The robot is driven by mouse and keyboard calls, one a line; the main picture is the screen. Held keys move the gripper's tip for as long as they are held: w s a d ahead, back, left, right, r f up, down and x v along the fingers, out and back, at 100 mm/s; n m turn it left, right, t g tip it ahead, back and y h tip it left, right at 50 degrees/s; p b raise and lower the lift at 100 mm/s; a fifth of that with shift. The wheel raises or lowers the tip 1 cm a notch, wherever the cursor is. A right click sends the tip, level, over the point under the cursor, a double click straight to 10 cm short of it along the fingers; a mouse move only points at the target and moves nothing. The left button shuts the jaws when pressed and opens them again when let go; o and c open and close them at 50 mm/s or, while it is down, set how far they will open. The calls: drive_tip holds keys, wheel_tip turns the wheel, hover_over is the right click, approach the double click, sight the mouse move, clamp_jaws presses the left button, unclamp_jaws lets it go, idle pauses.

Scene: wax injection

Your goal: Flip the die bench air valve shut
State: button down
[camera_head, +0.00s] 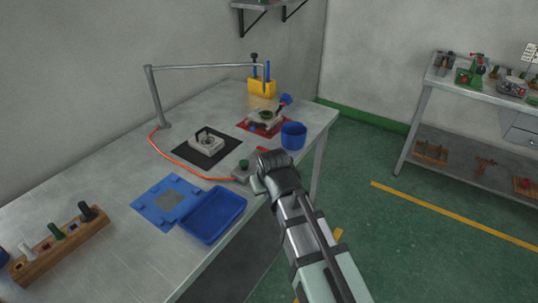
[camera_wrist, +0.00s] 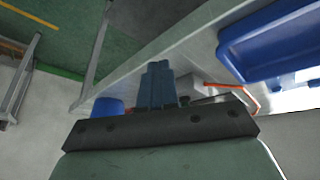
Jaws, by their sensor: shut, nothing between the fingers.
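The die bench air valve appears as a small grey block (camera_head: 241,174) with a green knob (camera_head: 243,163) near the front edge of the bench, where the orange hose (camera_head: 188,172) ends. A small red part (camera_head: 264,149), perhaps its lever, shows just behind my gripper; I cannot tell its position. My gripper (camera_head: 262,183) is beside the block on its right, above the bench edge, partly hidden by my own wrist. In the wrist view my gripper (camera_wrist: 158,70) has its fingers together and empty. The grey block (camera_wrist: 188,84) shows beyond them, partly covered.
A blue tray (camera_head: 213,214) and blue plate (camera_head: 155,203) lie left of the valve. A wooden rack (camera_head: 40,259) stands front left.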

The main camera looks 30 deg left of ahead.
drive_tip(key=w+a+r+n+t, duration=0.1)
drive_tip(key=w+a+r+n, duration=0.2)
drive_tip(key=r, duration=0.7)
drive_tip(key=shift+n+t+y, duration=0.4)
drive_tip(key=shift+n, duration=0.9)
drive_tip(key=shift+a, duration=0.1)
drive_tip(key=x, duration=0.9)
drive_tip(key=shift+w+a+f, duration=0.1)
drive_tip(key=shift+w+f, duration=0.1)
drive_tip(key=shift+f, duration=0.05)
drive_tip(key=w, duration=0.3)
drive_tip(key=shift+a+f, duration=0.1)
drive_tip(key=shift+f, duration=0.1)
drive_tip(key=shift+w, duration=0.55)
